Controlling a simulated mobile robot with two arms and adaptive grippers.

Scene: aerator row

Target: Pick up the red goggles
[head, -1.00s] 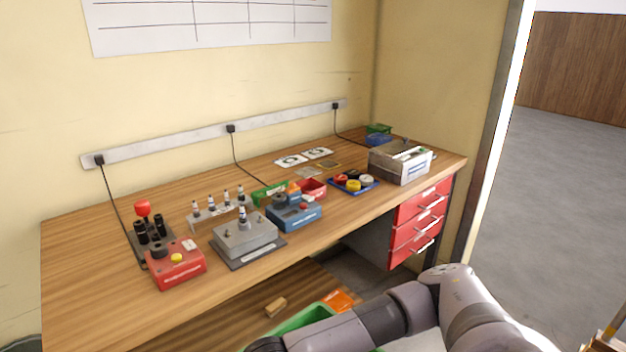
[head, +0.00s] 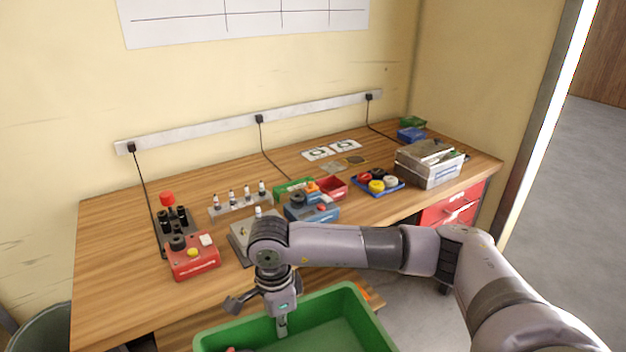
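I cannot make out red goggles for certain in the head view. A small dark and reddish thing (head: 232,350) shows at the bottom edge, inside the green bin (head: 352,308), mostly cut off by the frame; I cannot tell what it is. My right gripper (head: 258,316) hangs over the bin's far left part, with its fingers spread apart and nothing visible between them. My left gripper is not in view.
The wooden workbench (head: 120,255) lies behind the bin, holding a red box (head: 193,262), a blue device (head: 312,210), a blue tray with round pieces and a grey case (head: 430,165). Red drawers (head: 450,208) stand under its right end. The bin's middle looks clear.

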